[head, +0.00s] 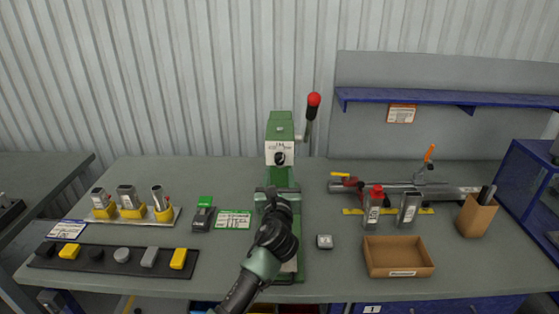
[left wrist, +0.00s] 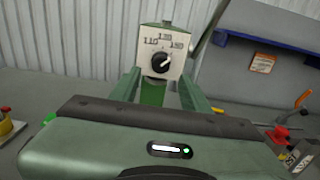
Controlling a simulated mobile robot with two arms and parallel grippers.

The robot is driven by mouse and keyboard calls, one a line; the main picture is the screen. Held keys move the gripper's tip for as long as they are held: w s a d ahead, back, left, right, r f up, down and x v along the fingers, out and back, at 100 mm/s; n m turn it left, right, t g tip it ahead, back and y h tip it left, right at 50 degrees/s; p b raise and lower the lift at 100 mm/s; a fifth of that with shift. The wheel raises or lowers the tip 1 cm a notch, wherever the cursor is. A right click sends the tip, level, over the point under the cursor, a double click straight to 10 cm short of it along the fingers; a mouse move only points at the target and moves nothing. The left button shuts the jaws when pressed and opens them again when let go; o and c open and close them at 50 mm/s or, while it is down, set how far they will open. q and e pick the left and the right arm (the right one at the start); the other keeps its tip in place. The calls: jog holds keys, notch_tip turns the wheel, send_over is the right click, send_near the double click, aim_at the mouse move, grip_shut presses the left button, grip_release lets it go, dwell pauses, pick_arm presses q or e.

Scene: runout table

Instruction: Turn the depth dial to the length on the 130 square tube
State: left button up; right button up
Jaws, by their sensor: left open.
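The depth dial is a black knob (head: 280,158) on a white plate on the front of a green press (head: 280,125). In the left wrist view the dial (left wrist: 161,63) has marks that look like 110, 130 and 150; its white pointer seems to lean up and right, but this is hard to be sure of. My left gripper (head: 274,191) is in front of the press, below the dial. It is open and empty, its two fingers framing the dial plate in the left wrist view, apart from the knob. I cannot tell which piece is the 130 square tube. My right gripper is not in view.
Short tubes stand in yellow holders (head: 132,211) at left, behind a dark strip of end caps (head: 110,257). The press's red-knobbed lever (head: 313,100) rises right of the dial.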

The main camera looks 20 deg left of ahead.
aim_at(279, 163)
pick_arm(q)
jog(key=x, duration=0.3)
jog(key=shift+w+r, duration=0.25)
jog(key=shift+r, duration=0.05)
jog(key=x, duration=0.2)
jog(key=shift+w+a+f, duration=0.1)
jog(key=shift+w+f, duration=0.15)
jog(key=shift+s+r, duration=0.1)
jog(key=c, duration=0.9)
grip_shut()
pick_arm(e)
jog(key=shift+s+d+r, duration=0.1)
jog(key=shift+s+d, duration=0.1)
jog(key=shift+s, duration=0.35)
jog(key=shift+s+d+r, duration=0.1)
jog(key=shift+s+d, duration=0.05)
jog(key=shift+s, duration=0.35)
